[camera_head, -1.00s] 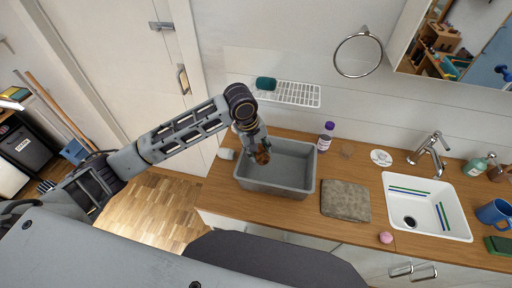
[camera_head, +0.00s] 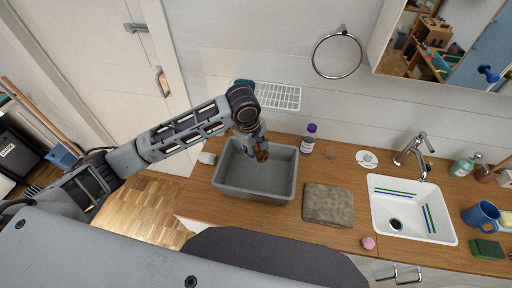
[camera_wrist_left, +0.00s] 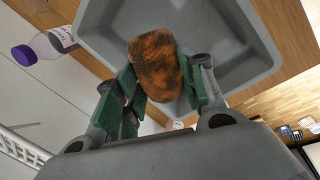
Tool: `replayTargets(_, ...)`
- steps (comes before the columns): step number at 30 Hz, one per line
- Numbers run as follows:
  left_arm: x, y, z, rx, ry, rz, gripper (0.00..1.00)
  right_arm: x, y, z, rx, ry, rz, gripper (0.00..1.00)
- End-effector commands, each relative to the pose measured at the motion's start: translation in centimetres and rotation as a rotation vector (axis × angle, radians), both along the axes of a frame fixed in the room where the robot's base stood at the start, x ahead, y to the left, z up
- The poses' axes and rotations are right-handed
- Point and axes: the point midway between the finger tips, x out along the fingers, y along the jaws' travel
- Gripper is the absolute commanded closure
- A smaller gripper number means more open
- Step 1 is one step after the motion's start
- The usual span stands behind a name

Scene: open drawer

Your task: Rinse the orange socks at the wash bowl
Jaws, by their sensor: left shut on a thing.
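The orange socks (camera_wrist_left: 156,65) are a dark-speckled orange bundle. My left gripper (camera_head: 260,150) is shut on them; in the left wrist view the green-padded fingers press on them from both sides. They also show as a small brown-orange patch in the head view (camera_head: 262,156). The grey wash bowl (camera_head: 256,196) stands on the wooden counter, and the gripper holds the socks over it, near its back part. I cannot tell how high above the bowl's floor they are. The bowl also shows in the left wrist view (camera_wrist_left: 255,62). My right gripper is not in view.
A purple-capped bottle (camera_head: 308,140) stands just right of the bowl's back corner. A folded grey-brown cloth (camera_head: 328,205) lies to the right, then a white sink (camera_head: 412,232) with a tap (camera_head: 412,150). A pink ball-like thing (camera_head: 368,243) sits near the front edge. A wire shelf (camera_head: 280,96) hangs behind.

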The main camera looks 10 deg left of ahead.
Motion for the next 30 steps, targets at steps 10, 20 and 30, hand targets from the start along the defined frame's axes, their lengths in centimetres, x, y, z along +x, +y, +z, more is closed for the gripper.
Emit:
replayTargets(10,0.0,0.0,-0.4,0.001,0.001,0.0,0.83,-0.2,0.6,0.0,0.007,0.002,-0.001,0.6)
replayTargets(20,0.0,0.0,-2.1,0.001,0.002,0.0,0.83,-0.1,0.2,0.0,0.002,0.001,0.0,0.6)
replayTargets(30,0.0,0.0,-4.1,0.001,0.001,-0.001,0.83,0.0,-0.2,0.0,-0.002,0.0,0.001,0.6)
